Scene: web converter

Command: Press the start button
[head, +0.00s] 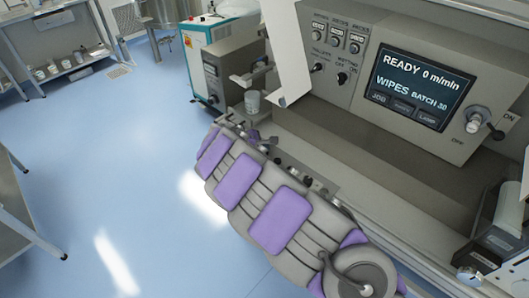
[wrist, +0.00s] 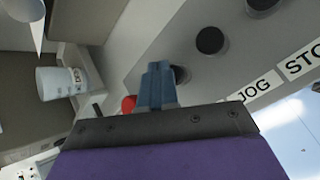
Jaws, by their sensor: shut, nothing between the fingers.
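My gripper (wrist: 157,72) is shut and empty, its blue-grey fingertips over a grey button panel (wrist: 185,38) in the wrist view. A dark round button (wrist: 182,74) lies just behind the fingertips, partly hidden; I cannot tell whether they touch. Another dark button (wrist: 210,40) is up and to the right, and a third (wrist: 262,3) is at the top edge. A red button (wrist: 128,104) shows left of the fingers. Labels JOG (wrist: 258,86) and part of STO (wrist: 304,62) are readable. No start label is readable. In the head view my gripper (head: 256,137) is small at the arm's far end.
A large control box (head: 350,75) has a display (head: 420,90) reading READY, 0 m/min. A hanging white sheet (head: 286,50) is near the arm.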

